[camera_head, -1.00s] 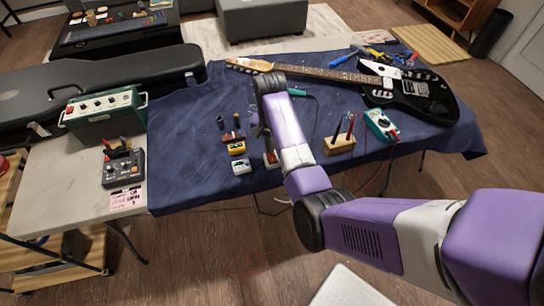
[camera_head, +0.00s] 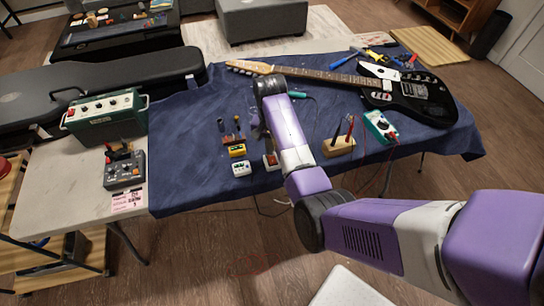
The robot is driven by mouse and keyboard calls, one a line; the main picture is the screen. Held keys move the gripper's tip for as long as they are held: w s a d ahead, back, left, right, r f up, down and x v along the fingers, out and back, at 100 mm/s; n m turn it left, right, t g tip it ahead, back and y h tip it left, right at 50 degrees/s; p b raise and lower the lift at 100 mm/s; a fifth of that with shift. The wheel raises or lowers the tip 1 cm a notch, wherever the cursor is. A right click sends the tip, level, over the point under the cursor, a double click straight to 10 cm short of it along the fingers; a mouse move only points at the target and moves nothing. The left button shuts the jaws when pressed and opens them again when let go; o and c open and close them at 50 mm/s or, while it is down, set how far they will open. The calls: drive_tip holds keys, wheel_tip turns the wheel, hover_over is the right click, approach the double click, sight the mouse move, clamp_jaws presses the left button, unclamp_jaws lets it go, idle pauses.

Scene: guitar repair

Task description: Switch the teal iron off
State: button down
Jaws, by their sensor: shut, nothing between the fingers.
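The teal iron (camera_head: 297,95) lies on the blue cloth, just right of my upper arm link, which covers part of it. A thin dark cable runs from it to the right. A small red and white unit (camera_head: 270,161) stands near the cloth's front edge, partly covered by my arm; I cannot tell whether it is the iron's switch. My gripper (camera_head: 259,131) points down over the cloth just above this unit, shut and empty. It is mostly hidden behind my arm, so contact with anything cannot be seen.
A wooden block with tools (camera_head: 339,147) and a teal meter (camera_head: 380,126) stand to the right. A black guitar (camera_head: 418,97) lies behind. The cloth's left part is clear.

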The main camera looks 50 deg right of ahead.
wheel_tip(320, 180, up, 6)
drive_tip(key=p, duration=0.5)
drive_tip(key=shift+f, duration=0.1)
idle(0.5)
